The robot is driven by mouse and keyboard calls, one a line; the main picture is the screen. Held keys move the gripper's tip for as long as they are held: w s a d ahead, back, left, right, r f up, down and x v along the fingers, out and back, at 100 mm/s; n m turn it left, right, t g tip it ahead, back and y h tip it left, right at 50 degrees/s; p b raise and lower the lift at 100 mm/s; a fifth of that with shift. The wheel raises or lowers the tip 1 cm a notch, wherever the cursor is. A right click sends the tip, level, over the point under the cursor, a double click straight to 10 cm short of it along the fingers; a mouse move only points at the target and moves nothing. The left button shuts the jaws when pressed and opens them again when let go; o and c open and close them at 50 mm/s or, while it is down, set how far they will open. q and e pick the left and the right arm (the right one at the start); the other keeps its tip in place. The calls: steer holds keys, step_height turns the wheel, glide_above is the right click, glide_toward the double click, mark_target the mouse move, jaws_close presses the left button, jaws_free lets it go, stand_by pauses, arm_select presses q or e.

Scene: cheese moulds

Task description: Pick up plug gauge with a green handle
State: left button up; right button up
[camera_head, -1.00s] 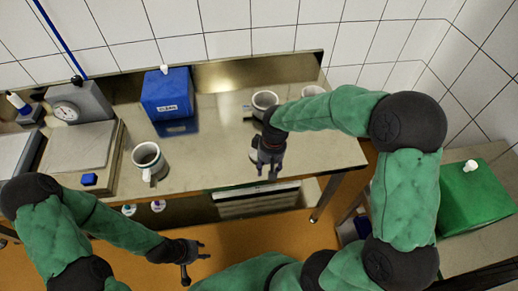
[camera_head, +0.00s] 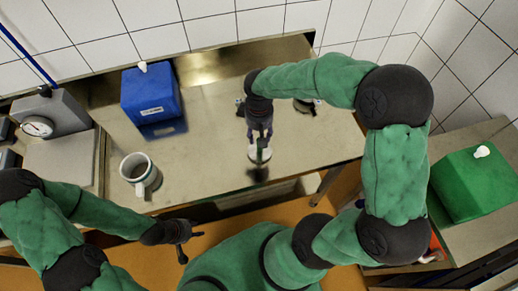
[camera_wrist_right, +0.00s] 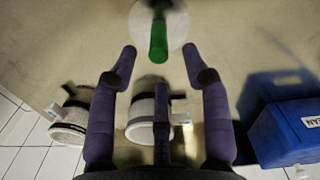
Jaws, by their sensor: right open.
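The plug gauge's green handle (camera_wrist_right: 158,38) shows at the top of the right wrist view, over a round white base (camera_wrist_right: 178,22) on the bench. My right gripper (camera_wrist_right: 160,52) is open, its fingertips spread to either side of the handle's near end, with nothing held. In the head view the right gripper (camera_head: 260,136) points down just above the white base (camera_head: 259,155); the handle is hidden there. My left gripper (camera_head: 193,246) is open and empty, low in front of the bench.
A blue box (camera_head: 150,95) and a mug (camera_head: 139,172) stand left on the bench, beside a dial scale (camera_head: 38,126). A green box (camera_head: 475,185) is at right. The bench middle is mostly clear.

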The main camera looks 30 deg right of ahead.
step_height(320, 180, down, 2)
steer(key=shift+w+f, duration=0.15)
steer(key=shift+f+b, duration=0.3)
steer(key=shift+f, duration=0.2)
steer(key=f+b, duration=0.1)
steer(key=f, duration=0.3)
steer(key=shift+s+f, duration=0.1)
steer(key=shift+s, duration=0.1)
steer(key=shift+d, duration=0.1)
jaws_close()
